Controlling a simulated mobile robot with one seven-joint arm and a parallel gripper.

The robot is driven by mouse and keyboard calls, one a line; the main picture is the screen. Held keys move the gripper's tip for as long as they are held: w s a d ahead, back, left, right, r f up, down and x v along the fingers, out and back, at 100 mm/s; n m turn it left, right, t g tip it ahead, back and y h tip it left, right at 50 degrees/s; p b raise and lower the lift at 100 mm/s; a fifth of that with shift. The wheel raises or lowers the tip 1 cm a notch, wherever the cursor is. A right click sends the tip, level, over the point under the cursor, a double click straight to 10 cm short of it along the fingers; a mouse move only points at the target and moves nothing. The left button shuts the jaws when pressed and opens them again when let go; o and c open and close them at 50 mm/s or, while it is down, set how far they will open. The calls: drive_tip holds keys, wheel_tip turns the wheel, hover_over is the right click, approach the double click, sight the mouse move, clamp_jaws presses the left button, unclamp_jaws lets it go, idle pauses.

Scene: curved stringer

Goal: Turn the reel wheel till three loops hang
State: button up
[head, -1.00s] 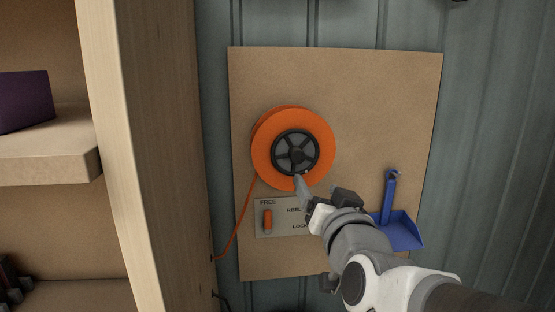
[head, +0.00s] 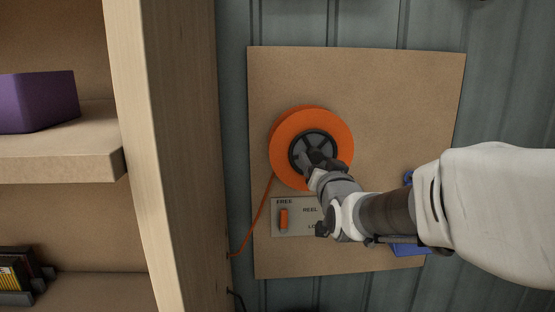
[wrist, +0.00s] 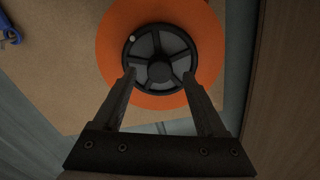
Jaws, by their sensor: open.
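The orange reel (head: 285,150) is mounted on a brown board, with a dark spoked wheel (head: 300,146) at its centre. In the wrist view the wheel (wrist: 161,72) shows a hub, spokes and a small pale knob (wrist: 131,39) on its rim. My gripper (wrist: 162,80) is open, its two fingers on either side of the wheel's near part; I cannot tell whether they touch it. In the head view my gripper (head: 316,163) covers the wheel's lower right. An orange cord (head: 257,214) runs from the reel down to the left, with no hanging loops visible.
A label plate (head: 291,230) below the reel carries an orange lever (head: 284,219) at its FREE end. A blue dustpan (head: 409,249) is mostly behind my arm. A wooden shelf unit (head: 165,150) with a purple box (head: 38,101) stands at the left.

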sight(314, 155)
drive_tip(key=shift+w, duration=1.4)
clamp_jaws()
